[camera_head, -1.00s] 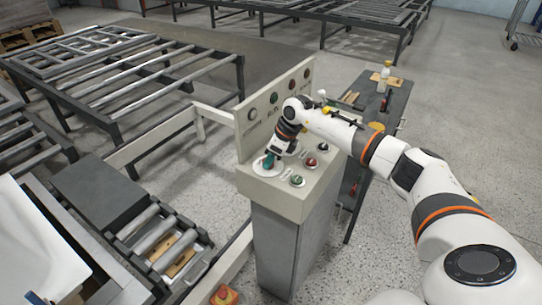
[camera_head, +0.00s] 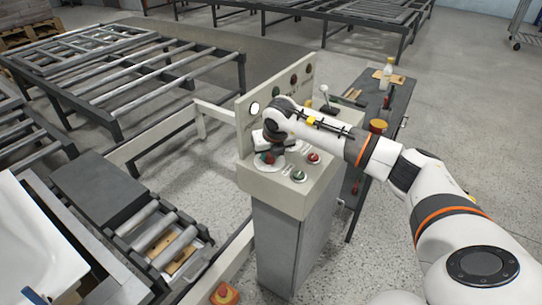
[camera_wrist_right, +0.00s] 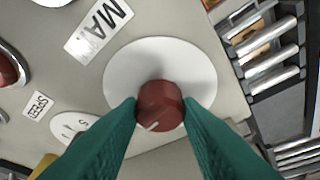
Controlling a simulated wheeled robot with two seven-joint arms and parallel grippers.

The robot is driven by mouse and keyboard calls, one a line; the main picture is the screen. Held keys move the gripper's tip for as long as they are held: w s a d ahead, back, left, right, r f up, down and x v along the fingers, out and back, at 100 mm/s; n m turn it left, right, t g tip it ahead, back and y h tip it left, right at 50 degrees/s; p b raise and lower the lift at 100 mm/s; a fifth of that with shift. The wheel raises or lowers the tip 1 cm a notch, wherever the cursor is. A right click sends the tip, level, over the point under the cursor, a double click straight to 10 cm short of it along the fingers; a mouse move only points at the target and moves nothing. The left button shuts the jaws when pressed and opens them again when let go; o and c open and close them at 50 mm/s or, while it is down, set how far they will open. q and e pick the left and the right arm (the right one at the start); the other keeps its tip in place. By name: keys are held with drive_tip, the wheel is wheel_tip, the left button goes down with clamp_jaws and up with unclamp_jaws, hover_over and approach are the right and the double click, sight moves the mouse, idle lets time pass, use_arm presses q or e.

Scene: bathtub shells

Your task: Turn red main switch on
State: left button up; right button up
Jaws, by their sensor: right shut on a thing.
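The red main switch (camera_wrist_right: 160,104) is a round dark red knob with a pale pointer mark, on a white disc (camera_wrist_right: 124,68) beside a label reading "MA…". The pointer is toward the lower left in the right wrist view. My right gripper (camera_wrist_right: 161,112) has its two green fingers shut on the knob's sides. In the head view, my right gripper (camera_head: 267,160) is at the left part of the control panel (camera_head: 312,192) and hides most of the knob. A round lamp (camera_head: 254,108) on the panel's upright back glows white. My left gripper is not in view.
A green button (camera_head: 298,176) and a red button (camera_head: 313,158) are close to the right of my gripper. A lever (camera_head: 325,98) stands farther back. A dark side table (camera_head: 378,110) with a bottle (camera_head: 387,72) is to the right. Roller conveyors (camera_head: 150,240) are to the left.

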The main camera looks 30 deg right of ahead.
drive_tip(key=shift+m+h+b, duration=0.5)
drive_tip(key=shift+m, duration=0.7)
drive_tip(key=shift+r, duration=0.1)
drive_tip(key=o, duration=1)
drive_tip(key=b+v, duration=0.2)
drive_tip(key=v, duration=1)
drive_tip(key=shift+w+a, duration=0.1)
drive_tip(key=shift+w, duration=0.05)
